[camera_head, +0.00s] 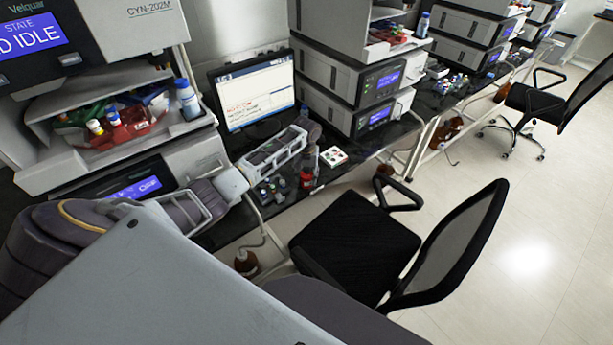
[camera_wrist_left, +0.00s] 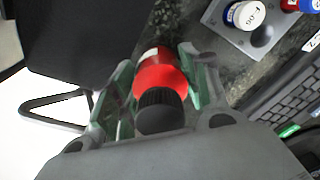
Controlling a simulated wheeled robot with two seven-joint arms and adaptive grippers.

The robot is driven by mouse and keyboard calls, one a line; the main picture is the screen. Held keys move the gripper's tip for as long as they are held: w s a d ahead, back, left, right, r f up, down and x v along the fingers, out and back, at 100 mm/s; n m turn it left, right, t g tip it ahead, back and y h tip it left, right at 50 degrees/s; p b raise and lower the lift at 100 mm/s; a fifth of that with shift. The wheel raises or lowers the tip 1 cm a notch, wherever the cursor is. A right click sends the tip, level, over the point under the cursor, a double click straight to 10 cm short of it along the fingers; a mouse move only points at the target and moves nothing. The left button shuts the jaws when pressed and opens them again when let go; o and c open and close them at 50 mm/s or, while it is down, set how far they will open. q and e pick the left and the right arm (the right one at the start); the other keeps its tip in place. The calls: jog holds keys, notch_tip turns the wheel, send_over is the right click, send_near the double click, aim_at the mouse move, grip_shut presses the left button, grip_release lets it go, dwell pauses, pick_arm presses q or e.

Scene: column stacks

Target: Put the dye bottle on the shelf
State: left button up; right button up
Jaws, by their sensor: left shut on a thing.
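The dye bottle (camera_head: 307,180) is red with a dark cap. It stands out at the front of the bench in the head view. In the left wrist view the bottle (camera_wrist_left: 160,74) lies between both fingers, its black ribbed cap towards the camera. My left gripper (camera_head: 309,158) is shut on it from above, with a finger (camera_wrist_left: 190,80) on each side. I cannot tell whether the bottle's base touches the bench. My right gripper is not in view.
A monitor (camera_head: 252,92) and stacked instruments (camera_head: 350,85) stand behind. A black chair (camera_head: 355,235) is close in front of the bench.

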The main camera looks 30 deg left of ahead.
pick_arm(q)
jog(key=shift+f, duration=0.15)
jog(key=o, duration=1.1)
jog(key=shift+r, duration=6.15)
jog(key=shift+o, duration=0.6)
